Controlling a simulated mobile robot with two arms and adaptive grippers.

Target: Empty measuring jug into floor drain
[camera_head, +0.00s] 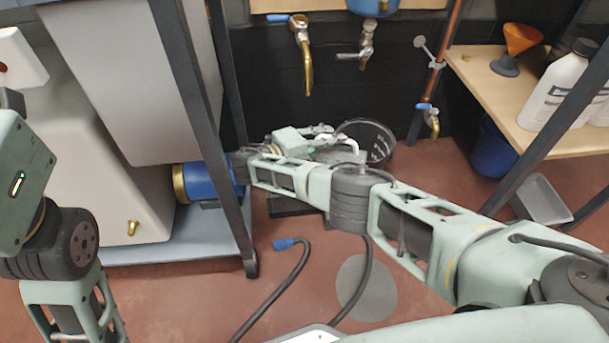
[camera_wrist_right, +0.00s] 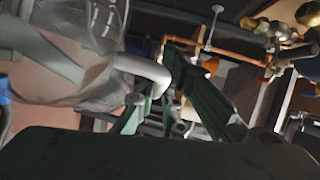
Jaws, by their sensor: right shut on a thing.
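The clear measuring jug (camera_wrist_right: 85,82) with a pale handle fills the upper left of the right wrist view. My right gripper (camera_wrist_right: 155,98) is shut on its handle. A round grey disc (camera_head: 367,288), perhaps the floor drain, lies flush in the red floor, nearer me than the jug. My left arm is at the left edge; its fingers are out of frame.
A dark hose (camera_head: 275,296) with a blue end lies near the disc. A dark frame with a blue cylinder (camera_head: 207,182) stands left. A wooden shelf (camera_head: 480,83) and grey tub (camera_head: 541,199) are right.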

